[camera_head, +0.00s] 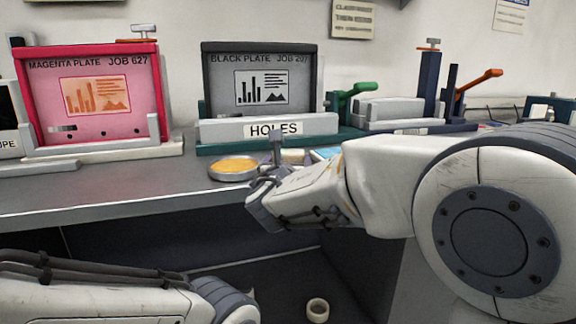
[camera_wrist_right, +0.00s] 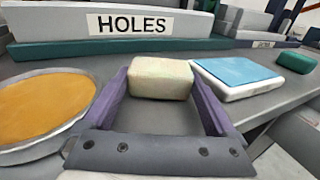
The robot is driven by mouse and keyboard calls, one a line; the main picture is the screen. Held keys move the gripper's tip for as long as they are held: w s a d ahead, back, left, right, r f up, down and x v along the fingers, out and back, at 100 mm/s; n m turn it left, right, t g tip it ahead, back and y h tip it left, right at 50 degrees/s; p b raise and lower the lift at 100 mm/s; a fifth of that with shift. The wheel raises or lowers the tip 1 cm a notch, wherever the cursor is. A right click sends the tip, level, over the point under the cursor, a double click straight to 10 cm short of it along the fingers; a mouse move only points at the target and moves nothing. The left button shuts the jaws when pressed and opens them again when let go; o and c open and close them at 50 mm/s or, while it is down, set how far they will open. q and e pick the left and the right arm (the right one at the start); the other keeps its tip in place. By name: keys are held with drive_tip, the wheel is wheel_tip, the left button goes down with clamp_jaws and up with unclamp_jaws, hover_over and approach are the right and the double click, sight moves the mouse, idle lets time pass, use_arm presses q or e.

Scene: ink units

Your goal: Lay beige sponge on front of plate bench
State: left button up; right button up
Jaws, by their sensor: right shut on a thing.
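The beige sponge (camera_wrist_right: 160,77) is a pale block between the two purple fingers of my right gripper (camera_wrist_right: 161,82) in the right wrist view. The gripper is shut on it. In the head view my right gripper (camera_head: 272,165) is over the front part of the grey plate bench (camera_head: 110,190), and the sponge (camera_head: 293,156) shows only partly behind it. I cannot tell whether the sponge touches the bench. Only part of my left arm shows at the lower left; its gripper is out of view.
A round tin of orange stuff (camera_head: 234,168) stands left of my right gripper. A white block with a blue top (camera_wrist_right: 238,76) lies right of it. The HOLES rack with the black plate (camera_head: 262,85) and the magenta plate (camera_head: 90,95) stand behind. The bench's front left is bare.

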drive_tip(key=o, duration=1.1)
drive_tip(key=shift+r, duration=0.2)
drive_tip(key=s+a, duration=0.1)
drive_tip(key=s, duration=1.1)
drive_tip(key=shift+r+b, duration=0.2)
drive_tip(key=shift+b, duration=0.15)
